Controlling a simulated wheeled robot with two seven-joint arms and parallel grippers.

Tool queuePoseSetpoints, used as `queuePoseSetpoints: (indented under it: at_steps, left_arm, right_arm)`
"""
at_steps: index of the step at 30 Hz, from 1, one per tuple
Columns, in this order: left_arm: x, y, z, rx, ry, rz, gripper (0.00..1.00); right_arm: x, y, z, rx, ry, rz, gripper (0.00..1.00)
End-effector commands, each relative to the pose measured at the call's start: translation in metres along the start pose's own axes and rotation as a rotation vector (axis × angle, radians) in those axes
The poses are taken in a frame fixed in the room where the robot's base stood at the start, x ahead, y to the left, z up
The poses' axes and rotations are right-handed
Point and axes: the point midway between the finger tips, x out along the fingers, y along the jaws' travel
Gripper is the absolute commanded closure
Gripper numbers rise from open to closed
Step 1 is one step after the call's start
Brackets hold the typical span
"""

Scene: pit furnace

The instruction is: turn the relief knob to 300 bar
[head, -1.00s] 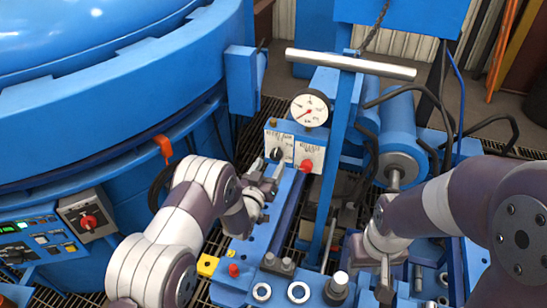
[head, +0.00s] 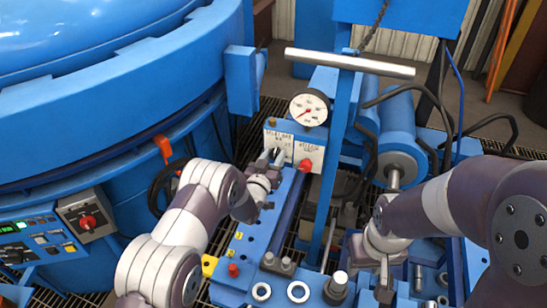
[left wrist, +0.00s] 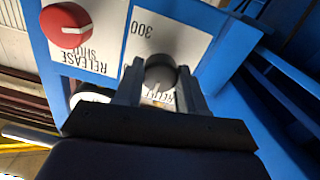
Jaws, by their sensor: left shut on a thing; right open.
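The relief knob (left wrist: 160,72) is dark grey and round, on a white label plate (left wrist: 178,38) printed "300". My left gripper (left wrist: 158,90) has its fingers on either side of the knob and is shut on it. A pale line shows on the knob, but I cannot tell which value it points to. In the head view my left gripper (head: 273,160) is at the small blue valve block and mostly hides the knob. A white pressure gauge (head: 309,109) stands above the block. My right gripper (head: 385,283) is open and empty, low on the right.
A red release knob (head: 305,165) sits beside the relief knob and also shows in the left wrist view (left wrist: 66,25). A blue post with a metal crossbar (head: 350,64) rises just right of the gauge. The big blue furnace (head: 110,110) fills the left.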

Motion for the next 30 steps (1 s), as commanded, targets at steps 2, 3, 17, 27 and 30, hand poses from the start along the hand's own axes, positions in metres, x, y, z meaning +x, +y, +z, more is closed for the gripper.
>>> queuePoseSetpoints:
  at_steps: [2, 3, 17, 27, 30]
  left_arm:
    - [0.000, 0.000, 0.001, 0.020, 0.000, 0.001, 0.91]
    - [0.000, 0.000, 0.001, 0.035, 0.000, 0.001, 0.91]
    - [0.000, 0.001, 0.002, 0.398, -0.012, -0.001, 0.91]
    - [0.000, 0.002, 0.003, 0.722, -0.024, -0.003, 0.91]
    - [0.000, 0.002, 0.003, 0.817, -0.028, -0.003, 0.91]
  right_arm:
    - [0.003, 0.000, 0.000, 0.000, 0.000, 0.000, 0.57]
    - [0.004, 0.000, 0.001, 0.000, 0.000, 0.000, 0.57]
    - [0.029, 0.000, 0.003, 0.000, 0.000, 0.000, 0.57]
    - [0.048, 0.000, 0.006, 0.000, 0.000, 0.000, 0.57]
    - [0.054, 0.000, 0.006, 0.000, 0.000, 0.000, 0.57]
